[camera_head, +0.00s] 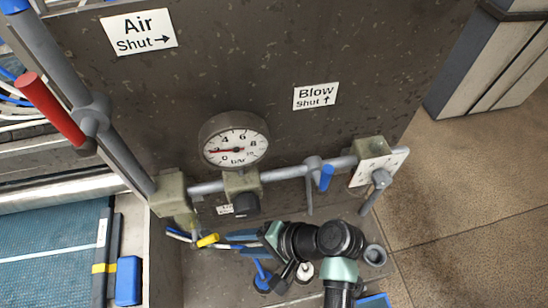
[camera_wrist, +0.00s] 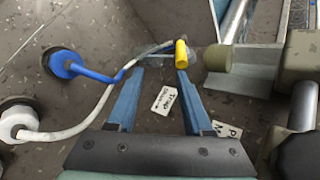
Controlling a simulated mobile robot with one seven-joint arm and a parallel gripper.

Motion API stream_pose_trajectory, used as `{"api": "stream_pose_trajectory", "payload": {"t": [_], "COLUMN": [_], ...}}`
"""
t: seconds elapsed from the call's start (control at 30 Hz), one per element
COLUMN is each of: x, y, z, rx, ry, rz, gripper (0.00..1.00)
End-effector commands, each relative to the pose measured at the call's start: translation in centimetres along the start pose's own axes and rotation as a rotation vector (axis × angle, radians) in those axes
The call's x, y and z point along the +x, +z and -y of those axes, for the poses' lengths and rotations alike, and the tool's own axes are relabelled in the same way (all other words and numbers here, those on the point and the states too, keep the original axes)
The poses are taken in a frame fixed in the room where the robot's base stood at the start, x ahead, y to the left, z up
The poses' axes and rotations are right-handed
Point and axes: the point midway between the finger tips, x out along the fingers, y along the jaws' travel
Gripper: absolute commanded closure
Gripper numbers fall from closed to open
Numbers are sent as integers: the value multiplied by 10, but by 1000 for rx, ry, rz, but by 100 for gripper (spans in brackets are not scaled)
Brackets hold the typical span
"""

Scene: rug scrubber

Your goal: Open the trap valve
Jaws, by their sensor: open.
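A small yellow handle (camera_head: 208,240) shows low on the grey panel, left of my fingertips. It also shows in the wrist view (camera_wrist: 181,53), upright on a thin pale blue rod or pipe, just beyond the tip of my right finger. A white tag reading "Trap" and smaller words (camera_wrist: 164,101) appears between my fingers. I take the yellow handle to be the trap valve's, but its body is mostly hidden. My gripper (camera_head: 228,242) is open, with two blue fingers. It also shows in the wrist view (camera_wrist: 160,72) with nothing held between the fingers. I cannot tell whether a fingertip touches the handle.
A grey pipe (camera_head: 288,175) with a pressure gauge (camera_head: 234,140) and a blue-handled valve (camera_head: 326,177) runs above my gripper. A red lever (camera_head: 50,108) is at left. In the wrist view, a blue plug (camera_wrist: 65,63) and a white hose (camera_wrist: 70,132) lie left of my fingers.

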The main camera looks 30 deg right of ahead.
Motion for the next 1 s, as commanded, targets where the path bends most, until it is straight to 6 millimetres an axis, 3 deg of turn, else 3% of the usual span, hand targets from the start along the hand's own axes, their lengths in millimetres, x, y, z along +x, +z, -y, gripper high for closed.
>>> {"api": "stream_pose_trajectory", "payload": {"t": [0.2, 0.4, 1.0], "x": [-32, -48, -49], "y": [-11, -14, -14], "z": [-29, -39, -41], "rx": [2, 0, -3], "ry": [-1, -1, -2], "rz": [-3, 0, 1], "gripper": [49, 49, 49]}}
